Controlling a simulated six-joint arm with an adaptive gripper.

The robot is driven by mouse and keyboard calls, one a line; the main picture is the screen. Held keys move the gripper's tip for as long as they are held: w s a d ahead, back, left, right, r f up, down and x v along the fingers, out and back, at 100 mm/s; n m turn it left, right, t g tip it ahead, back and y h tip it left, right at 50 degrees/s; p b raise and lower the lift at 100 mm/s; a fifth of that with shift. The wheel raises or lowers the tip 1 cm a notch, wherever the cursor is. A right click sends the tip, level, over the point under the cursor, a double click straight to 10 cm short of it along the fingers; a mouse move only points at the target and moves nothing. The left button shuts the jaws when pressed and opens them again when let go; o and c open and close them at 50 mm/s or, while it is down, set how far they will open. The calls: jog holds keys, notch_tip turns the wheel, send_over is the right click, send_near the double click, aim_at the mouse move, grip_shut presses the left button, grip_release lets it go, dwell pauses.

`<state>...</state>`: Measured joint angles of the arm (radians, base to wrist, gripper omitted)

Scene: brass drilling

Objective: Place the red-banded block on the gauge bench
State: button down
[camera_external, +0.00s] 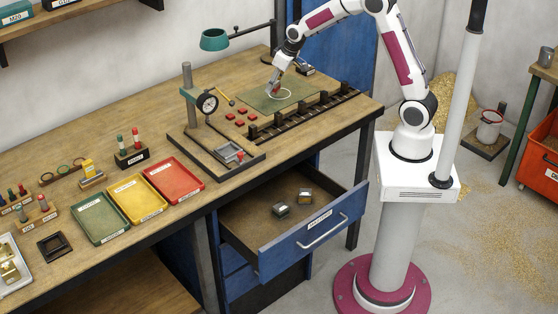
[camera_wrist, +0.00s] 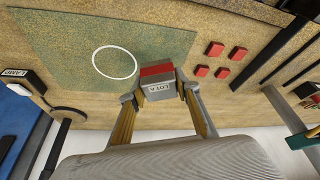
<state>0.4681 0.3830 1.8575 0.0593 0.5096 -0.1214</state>
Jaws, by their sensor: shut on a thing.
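My gripper (camera_external: 274,84) is at the far side of the workbench, over a green mat (camera_external: 262,103) with a white ring on it. In the wrist view, my gripper (camera_wrist: 157,94) is shut on the red-banded block (camera_wrist: 157,72), a grey block with a red band and a label. The block is beside the white ring (camera_wrist: 114,62), over the mat; I cannot tell whether it touches the mat. A dial gauge (camera_external: 207,103) stands on a dark-edged base (camera_external: 190,147), left of and nearer than the mat. A small grey and red piece sits on that base.
Several small red squares (camera_external: 241,122) lie between mat and gauge. A dark slotted rail (camera_external: 300,117) runs along the right edge. Red (camera_external: 174,200), yellow (camera_external: 155,210) and green trays (camera_external: 80,226) lie left. A blue drawer (camera_external: 315,238) is open below, with two small blocks inside. A teal lamp (camera_external: 214,40) overhangs.

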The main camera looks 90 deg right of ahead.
aim_at(270, 105)
jog(key=shift+f, duration=2.7)
jog(key=shift+f, duration=0.45)
jog(key=c, duration=1.4)
grip_release()
jog(key=shift+f, duration=0.1)
jog(key=shift+v, duration=6.05)
